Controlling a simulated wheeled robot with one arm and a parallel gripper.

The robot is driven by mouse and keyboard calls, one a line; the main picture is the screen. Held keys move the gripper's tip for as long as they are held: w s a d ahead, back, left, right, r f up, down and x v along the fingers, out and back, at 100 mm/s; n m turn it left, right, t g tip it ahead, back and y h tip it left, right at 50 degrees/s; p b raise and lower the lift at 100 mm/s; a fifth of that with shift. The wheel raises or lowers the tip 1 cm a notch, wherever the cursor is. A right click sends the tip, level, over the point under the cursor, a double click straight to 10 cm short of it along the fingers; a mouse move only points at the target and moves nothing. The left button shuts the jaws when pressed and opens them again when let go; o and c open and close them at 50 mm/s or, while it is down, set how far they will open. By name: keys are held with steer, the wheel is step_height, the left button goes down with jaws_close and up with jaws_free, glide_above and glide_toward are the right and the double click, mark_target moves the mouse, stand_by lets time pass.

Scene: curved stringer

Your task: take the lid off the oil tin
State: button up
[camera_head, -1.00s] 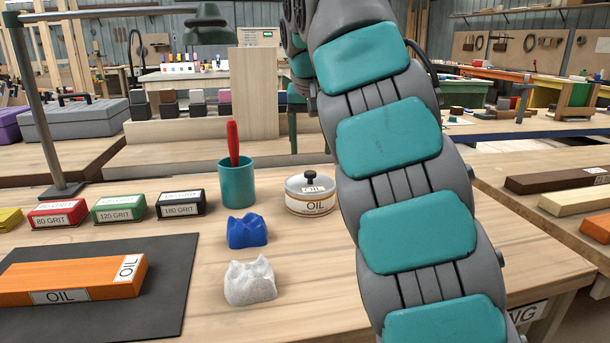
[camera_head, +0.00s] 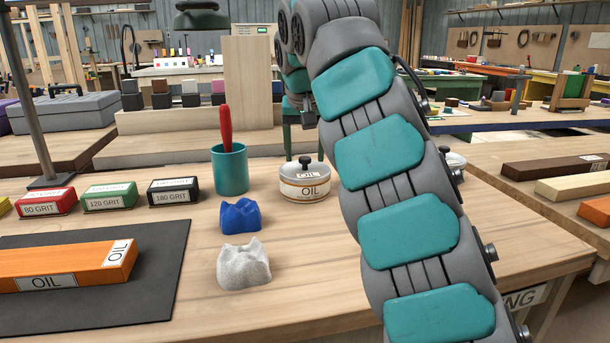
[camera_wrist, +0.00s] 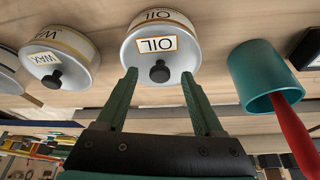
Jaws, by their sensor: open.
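The oil tin (camera_head: 304,191) is a round, cream-and-white tin with an OIL label, standing on the wooden bench right of a teal cup. Its lid (camera_head: 289,171) is on, with a black knob on top. In the wrist view the tin's lid (camera_wrist: 181,57) shows with its OIL label and black knob. My gripper (camera_wrist: 158,74) is open and empty, its green fingers reaching toward the lid, one on each side of the knob in the picture. Whether they touch the lid cannot be told. In the head view my arm hides part of the bench right of the tin.
A wax tin (camera_wrist: 72,43) stands beside the oil tin. The teal cup (camera_head: 230,172) with a red-handled tool is on its other side. Blue (camera_head: 240,217) and white (camera_head: 243,266) lumps sit in front. Several grit blocks and a dark mat (camera_head: 150,295) lie left.

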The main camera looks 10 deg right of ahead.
steer(key=shift+w+d+f, duration=0.1)
steer(key=shift+w+f, duration=0.15)
steer(key=shift+f, duration=0.35)
steer(key=shift+c, duration=0.2)
jaws_close()
